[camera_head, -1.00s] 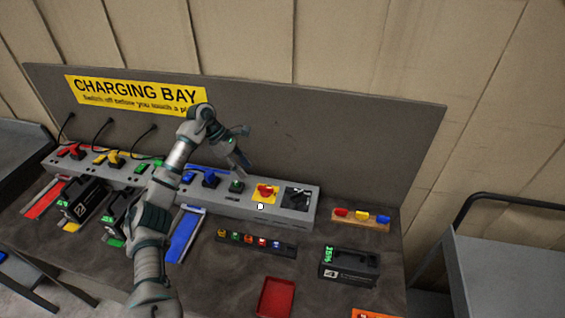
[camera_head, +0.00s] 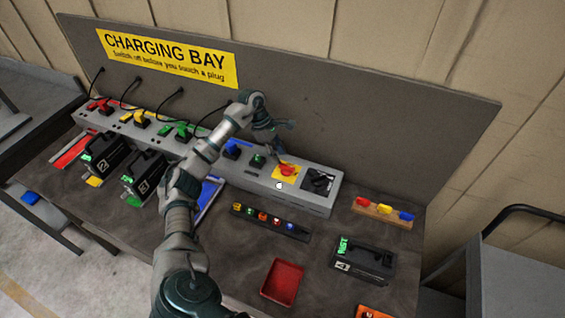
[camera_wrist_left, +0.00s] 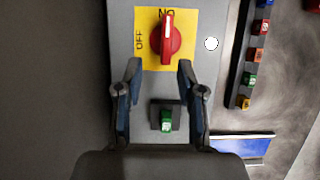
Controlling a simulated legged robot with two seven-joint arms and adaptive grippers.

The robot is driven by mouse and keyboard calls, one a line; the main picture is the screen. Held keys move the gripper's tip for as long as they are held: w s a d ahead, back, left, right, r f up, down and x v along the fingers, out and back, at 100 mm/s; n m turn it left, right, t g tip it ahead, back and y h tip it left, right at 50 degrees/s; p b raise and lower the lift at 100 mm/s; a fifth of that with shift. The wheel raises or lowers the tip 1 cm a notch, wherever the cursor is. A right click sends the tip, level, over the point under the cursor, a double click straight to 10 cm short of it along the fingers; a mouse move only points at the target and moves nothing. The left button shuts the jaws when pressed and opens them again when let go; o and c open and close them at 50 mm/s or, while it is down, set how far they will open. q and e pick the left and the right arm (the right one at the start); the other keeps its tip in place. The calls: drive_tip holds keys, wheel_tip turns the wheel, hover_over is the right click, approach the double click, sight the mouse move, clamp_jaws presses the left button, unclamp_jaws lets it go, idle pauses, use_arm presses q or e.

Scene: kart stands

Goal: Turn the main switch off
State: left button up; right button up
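The main switch is a red rotary knob (camera_head: 287,170) on a yellow plate (camera_head: 277,176), set on the long grey power box. In the left wrist view the knob (camera_wrist_left: 166,40) has a white line pointing at the ON mark; OFF is printed to its left. My left gripper (camera_head: 278,155) is just behind and left of the knob in the head view. In the left wrist view its two fingers (camera_wrist_left: 164,70) are spread apart with nothing between them, and the knob lies beyond the tips, apparently untouched. My right gripper is not in view.
A green rocker (camera_wrist_left: 166,121) lies below the knob in the wrist view. A black socket (camera_head: 318,182) sits right of the switch. Plugs with cables line the box's left part.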

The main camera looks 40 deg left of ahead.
sight(286, 165)
use_arm(q)
drive_tip(key=d+f, duration=0.2)
drive_tip(key=d, duration=0.2)
drive_tip(key=shift+w+d+f, duration=0.15)
drive_tip(key=shift+w+f, duration=0.05)
drive_tip(key=shift+f, duration=0.2)
drive_tip(key=shift+d, duration=0.2)
drive_tip(key=shift+a+f, duration=0.2)
drive_tip(key=shift+a, duration=0.4)
drive_tip(key=shift+c, duration=0.9)
drive_tip(key=shift+a+f, duration=0.1)
drive_tip(key=shift+a, duration=0.25)
drive_tip(key=c, duration=0.4)
drive_tip(key=shift+a, duration=0.2)
clamp_jaws()
drive_tip(key=shift+s, duration=0.15)
drive_tip(key=shift+d, duration=0.4)
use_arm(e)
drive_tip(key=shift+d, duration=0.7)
